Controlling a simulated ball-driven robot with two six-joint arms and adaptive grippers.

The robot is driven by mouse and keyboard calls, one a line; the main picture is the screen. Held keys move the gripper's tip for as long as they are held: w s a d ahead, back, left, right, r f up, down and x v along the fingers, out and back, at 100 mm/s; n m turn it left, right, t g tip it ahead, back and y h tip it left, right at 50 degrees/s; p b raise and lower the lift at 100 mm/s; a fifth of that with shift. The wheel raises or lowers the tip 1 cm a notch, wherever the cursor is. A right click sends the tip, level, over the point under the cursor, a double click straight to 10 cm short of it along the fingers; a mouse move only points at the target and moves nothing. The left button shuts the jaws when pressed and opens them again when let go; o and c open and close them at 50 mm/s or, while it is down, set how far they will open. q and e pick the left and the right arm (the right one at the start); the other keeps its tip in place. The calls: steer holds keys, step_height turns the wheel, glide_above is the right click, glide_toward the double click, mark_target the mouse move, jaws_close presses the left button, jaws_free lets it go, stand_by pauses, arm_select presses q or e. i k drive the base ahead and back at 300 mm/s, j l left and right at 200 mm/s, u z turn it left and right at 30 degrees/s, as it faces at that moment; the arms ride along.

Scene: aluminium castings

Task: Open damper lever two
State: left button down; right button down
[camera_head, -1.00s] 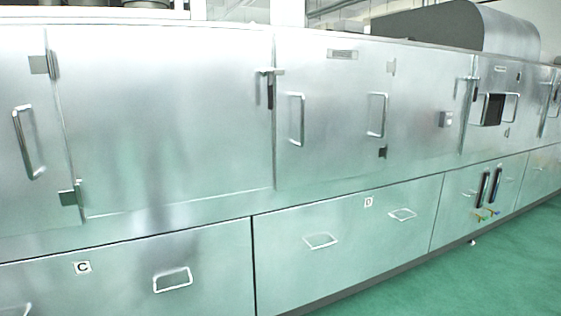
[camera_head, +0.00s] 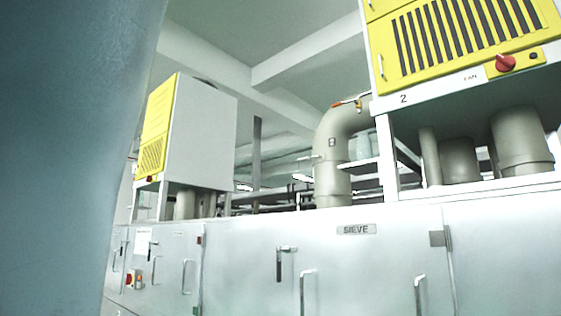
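A thick grey elbow pipe (camera_head: 331,165) with a small dark mark like an 8 or B rises behind the steel cabinets. A thin orange-red bar or handle (camera_head: 348,103) lies along the top of its bend, and a small light lever-like part (camera_head: 309,157) sticks out at its left side. I cannot tell whether either is damper lever two or how it is set. A yellow-fronted unit (camera_head: 455,45) marked 2 and FAN, with a red rotary knob (camera_head: 505,63), stands at the upper right. Neither of my grippers shows.
Steel cabinets with a SIEVE plate (camera_head: 356,229), door handles and a dark-handled latch (camera_head: 279,264) span the bottom. Another yellow-and-white unit (camera_head: 200,130) stands farther left. A large blurred blue-grey surface (camera_head: 70,150) blocks the left side.

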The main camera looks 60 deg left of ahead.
mark_target(308, 158)
steer(key=i+j+u, duration=0.15)
steer(key=j+u, duration=0.15)
steer(key=u, duration=0.15)
steer(key=i+j+u, duration=0.15)
steer(key=u, duration=0.35)
steer(key=i+j+u, duration=0.25)
steer(key=u, duration=0.2)
steer(key=i+j+u, duration=0.1)
steer(key=i, duration=0.3)
steer(key=i+j+u, duration=0.15)
steer(key=i, duration=0.3)
